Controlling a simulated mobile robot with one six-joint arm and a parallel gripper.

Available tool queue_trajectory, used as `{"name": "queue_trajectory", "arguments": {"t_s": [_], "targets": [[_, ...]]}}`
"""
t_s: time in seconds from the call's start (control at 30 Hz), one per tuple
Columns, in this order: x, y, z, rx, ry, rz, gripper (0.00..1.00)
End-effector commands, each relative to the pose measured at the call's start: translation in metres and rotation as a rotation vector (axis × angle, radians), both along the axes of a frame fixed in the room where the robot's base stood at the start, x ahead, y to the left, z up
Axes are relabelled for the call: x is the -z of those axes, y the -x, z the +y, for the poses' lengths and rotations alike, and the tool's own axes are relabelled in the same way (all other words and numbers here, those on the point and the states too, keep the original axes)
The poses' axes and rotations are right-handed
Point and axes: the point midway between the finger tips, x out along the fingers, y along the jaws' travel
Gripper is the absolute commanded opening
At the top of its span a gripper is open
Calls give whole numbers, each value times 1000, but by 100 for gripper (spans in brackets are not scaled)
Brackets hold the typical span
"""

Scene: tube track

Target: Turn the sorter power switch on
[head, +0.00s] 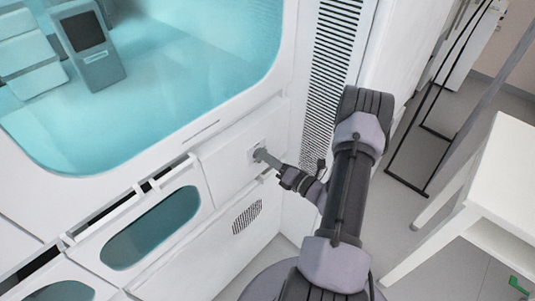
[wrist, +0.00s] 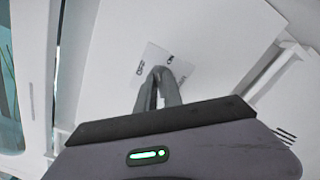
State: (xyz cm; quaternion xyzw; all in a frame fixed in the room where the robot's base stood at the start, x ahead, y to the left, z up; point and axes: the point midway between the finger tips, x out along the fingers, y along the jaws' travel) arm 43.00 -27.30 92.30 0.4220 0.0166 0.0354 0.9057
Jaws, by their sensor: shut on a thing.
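The sorter power switch has a small pale plate (head: 253,149) on the white front panel of the sorter, below the big window. In the wrist view the plate (wrist: 153,54) shows dark lettering at its left and upper right, which looks like OFF and ON. My gripper (head: 259,154) reaches the plate from the right. In the wrist view my gripper (wrist: 162,72) has its fingers close together at the middle of the plate, shut on the switch knob. The fingers hide the knob, so I cannot tell which way it is turned.
The white sorter cabinet (head: 225,170) has a large teal window (head: 160,75) above and smaller windowed doors with handles (head: 150,228) to the lower left. A slotted vent (head: 247,217) lies below the switch. A white table (head: 505,180) stands at the right, with open floor between.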

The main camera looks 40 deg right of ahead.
Motion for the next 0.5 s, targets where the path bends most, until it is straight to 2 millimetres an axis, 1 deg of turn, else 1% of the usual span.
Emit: {"name": "queue_trajectory", "arguments": {"t_s": [0.3, 0.5], "targets": [[0, 0, 0, 0, -295, 25, 0], [1, 0, -1, -1, -458, 37, 0]]}}
